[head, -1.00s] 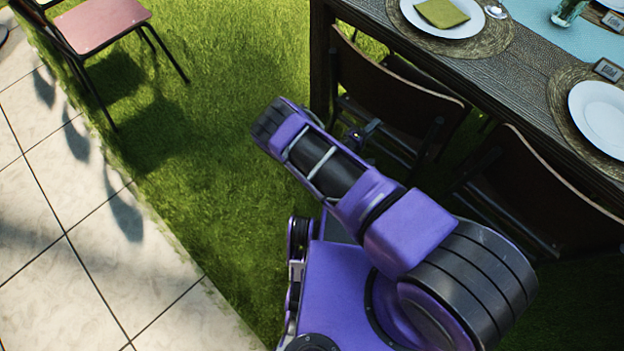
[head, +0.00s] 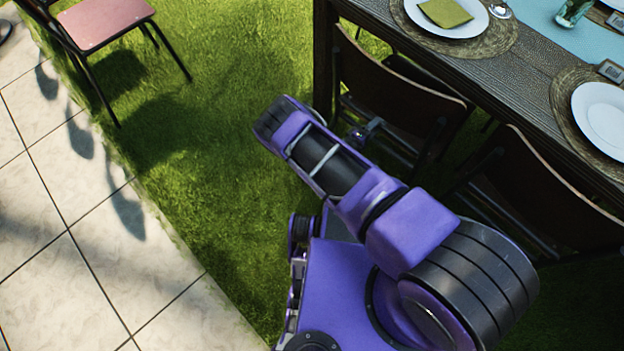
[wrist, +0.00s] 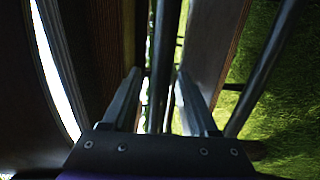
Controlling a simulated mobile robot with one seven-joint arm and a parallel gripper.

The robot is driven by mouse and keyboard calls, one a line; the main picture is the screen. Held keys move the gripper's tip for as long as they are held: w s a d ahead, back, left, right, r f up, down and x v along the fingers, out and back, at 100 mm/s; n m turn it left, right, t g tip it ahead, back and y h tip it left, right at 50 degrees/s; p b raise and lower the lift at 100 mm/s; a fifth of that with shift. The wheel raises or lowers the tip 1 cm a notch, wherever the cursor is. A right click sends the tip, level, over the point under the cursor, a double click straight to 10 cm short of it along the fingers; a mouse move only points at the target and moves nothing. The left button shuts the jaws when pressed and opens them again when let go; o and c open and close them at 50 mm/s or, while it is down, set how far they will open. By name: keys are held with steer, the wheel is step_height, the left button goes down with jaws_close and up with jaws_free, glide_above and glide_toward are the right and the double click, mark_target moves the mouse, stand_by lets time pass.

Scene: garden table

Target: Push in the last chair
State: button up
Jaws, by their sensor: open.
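A chair with a dark brown back (head: 392,98) stands at the table's near corner, its seat partly under the tabletop. A second dark-backed chair (head: 545,185) stands to its right at the same side. My gripper (wrist: 158,85) is open in the wrist view, with thin dark and pale bars showing between and beyond its fingers. I cannot tell whether the fingers touch them. In the head view only a small part of the gripper shows, low beside the first chair's back; my purple arm hides the rest. The dark wooden table (head: 490,70) is at the upper right.
A pink-seated chair (head: 105,20) stands apart on the grass at the upper left. Open grass (head: 215,150) lies between it and the table. Pale paving (head: 60,230) runs along the left. Plates (head: 605,118), glasses and a blue runner are on the table.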

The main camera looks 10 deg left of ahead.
steer(key=shift+a+r, duration=0.1)
steer(key=shift+a, duration=0.05)
steer(key=shift+s+a, duration=0.2)
steer(key=shift+s, duration=0.05)
steer(key=p+v, duration=0.1)
steer(key=v, duration=1)
steer(key=shift+s+a, duration=0.1)
steer(key=shift+s, duration=0.05)
